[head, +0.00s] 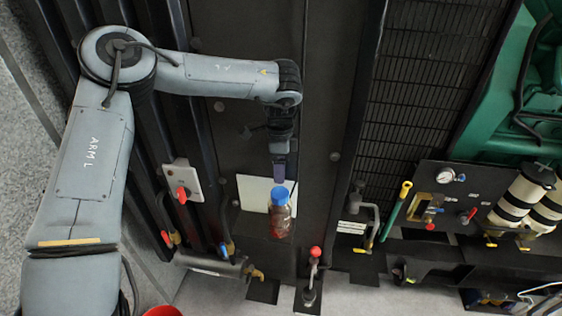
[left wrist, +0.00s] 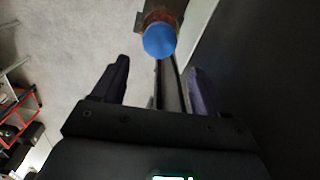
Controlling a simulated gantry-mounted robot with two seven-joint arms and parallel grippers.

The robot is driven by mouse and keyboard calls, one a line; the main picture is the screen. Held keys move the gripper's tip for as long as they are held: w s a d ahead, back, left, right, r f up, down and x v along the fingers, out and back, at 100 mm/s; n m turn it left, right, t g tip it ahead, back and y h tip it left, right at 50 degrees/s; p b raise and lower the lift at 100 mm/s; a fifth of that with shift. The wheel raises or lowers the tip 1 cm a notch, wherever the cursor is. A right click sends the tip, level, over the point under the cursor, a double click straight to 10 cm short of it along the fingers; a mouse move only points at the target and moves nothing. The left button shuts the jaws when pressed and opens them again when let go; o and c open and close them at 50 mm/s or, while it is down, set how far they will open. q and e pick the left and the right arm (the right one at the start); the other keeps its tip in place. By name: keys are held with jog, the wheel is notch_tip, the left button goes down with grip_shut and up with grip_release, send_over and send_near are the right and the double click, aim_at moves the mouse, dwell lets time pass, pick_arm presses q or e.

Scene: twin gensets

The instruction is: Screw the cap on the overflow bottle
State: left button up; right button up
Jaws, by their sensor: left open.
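The overflow bottle (head: 281,222) is a clear bottle with reddish-brown contents, standing out from the dark panel in the middle of the head view. A blue cap (head: 280,195) sits at its top; how tightly it sits cannot be told. My left gripper (head: 279,180) is just above the cap in the head view. In the left wrist view the blue cap (left wrist: 160,41) lies beyond the fingertips, between their lines, with part of the bottle behind it. The left gripper (left wrist: 158,78) is open and empty, its two dark fingers apart. My right gripper is not seen.
A white plate (head: 252,190) is behind the bottle. A box with a red switch (head: 182,182) is to the left. A red-knobbed lever (head: 315,252) stands below right, and a green-and-yellow handle (head: 397,208) farther right. Grey floor lies below.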

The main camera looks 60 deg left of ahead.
aim_at(280, 192)
pick_arm(q)
notch_tip(280, 192, down, 7)
jog(key=shift+s+f+p, duration=0.1)
jog(key=shift+f+p, duration=0.1)
jog(key=shift+p, duration=0.65)
jog(key=shift+f, duration=1)
jog(key=c, duration=0.8)
jog(key=shift+f+m, duration=0.15)
jog(key=shift+m, duration=0.35)
jog(key=o, duration=0.6)
jog(key=shift+m, duration=0.3)
jog(key=o, duration=0.5)
jog(key=shift+r, duration=0.2)
